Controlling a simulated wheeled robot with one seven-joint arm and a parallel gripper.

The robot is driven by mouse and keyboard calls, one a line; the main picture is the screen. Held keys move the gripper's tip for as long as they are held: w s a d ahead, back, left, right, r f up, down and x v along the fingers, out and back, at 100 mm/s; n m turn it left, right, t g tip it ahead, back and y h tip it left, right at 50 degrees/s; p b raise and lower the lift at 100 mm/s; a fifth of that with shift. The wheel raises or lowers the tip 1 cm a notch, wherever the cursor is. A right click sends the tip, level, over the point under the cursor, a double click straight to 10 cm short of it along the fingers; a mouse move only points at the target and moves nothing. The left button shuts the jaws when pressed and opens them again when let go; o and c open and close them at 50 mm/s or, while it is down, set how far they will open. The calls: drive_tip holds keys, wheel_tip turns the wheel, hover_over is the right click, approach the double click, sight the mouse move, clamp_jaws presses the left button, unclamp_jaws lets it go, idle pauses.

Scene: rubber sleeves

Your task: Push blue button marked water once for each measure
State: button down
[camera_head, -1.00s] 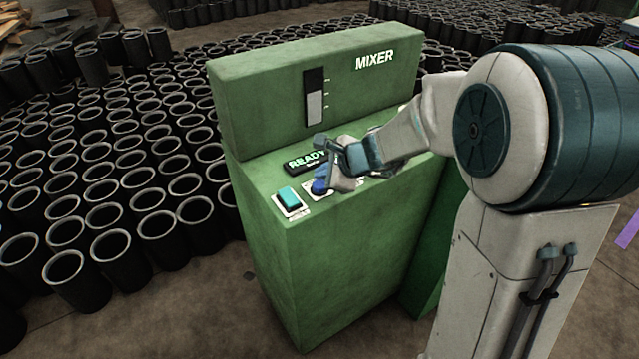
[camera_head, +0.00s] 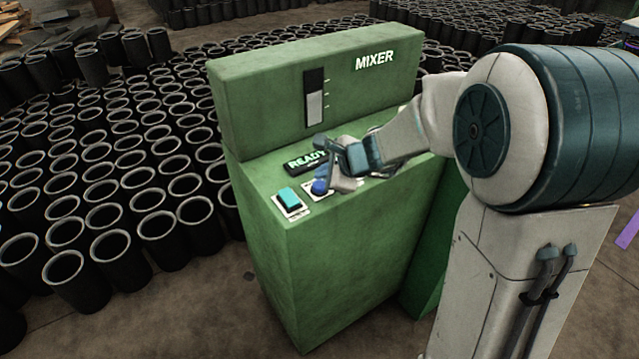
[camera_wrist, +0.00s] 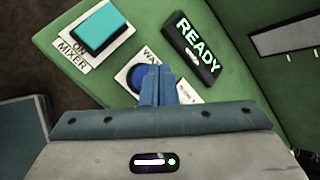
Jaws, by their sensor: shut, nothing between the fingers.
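The green mixer (camera_head: 320,240) stands upright in the head view, with MIXER lettered on its raised back panel. On its sloping ledge is the round blue button (camera_head: 320,187). It also shows in the wrist view (camera_wrist: 138,76) on a white label, of which only the first letters, "WA", can be read. My gripper (camera_wrist: 158,70) is shut and empty. Its fingertips lie over the right part of the blue button and hide it there. I cannot tell whether they touch it. In the head view, my gripper (camera_head: 330,170) is just above and right of the button.
A teal rectangular button (camera_wrist: 100,27) labelled ON MIXER sits left of the blue one. A dark READY display (camera_wrist: 190,45) lies to the right. A level gauge (camera_head: 314,98) is on the back panel. Many black rubber sleeves (camera_head: 110,240) crowd the floor at left and behind.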

drive_tip(key=shift+f, duration=0.15)
idle(0.3)
drive_tip(key=shift+f+b, duration=0.3)
drive_tip(key=shift+b, duration=0.2)
drive_tip(key=shift+f+b, duration=0.4)
drive_tip(key=shift+b, duration=0.1)
idle(0.4)
drive_tip(key=shift+r+p, duration=0.7)
drive_tip(key=shift+r, duration=0.1)
drive_tip(key=shift+r+p, duration=2.15)
drive_tip(key=shift+r, duration=0.4)
